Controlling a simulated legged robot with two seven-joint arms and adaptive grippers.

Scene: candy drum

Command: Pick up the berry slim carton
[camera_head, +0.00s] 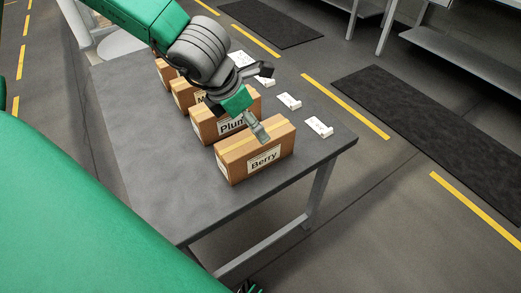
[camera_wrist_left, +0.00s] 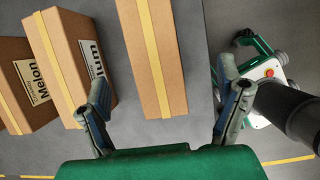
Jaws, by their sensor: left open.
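The berry carton (camera_head: 262,155) is a slim brown box with yellow tape along its top and a "Berry" label. It stands upright on the grey table (camera_head: 200,215), nearest in its row. My left gripper (camera_head: 263,100) is open above it. In the left wrist view, the berry carton (camera_wrist_left: 161,65) lies between the open fingers of the left gripper (camera_wrist_left: 164,85), with space on both sides. Its label is hidden there.
The plum carton (camera_head: 208,128) stands close beside the berry carton, with more cartons behind, including the melon carton (camera_wrist_left: 25,85). Small white cards (camera_head: 319,128) lie along the table's right side. The near table end is clear.

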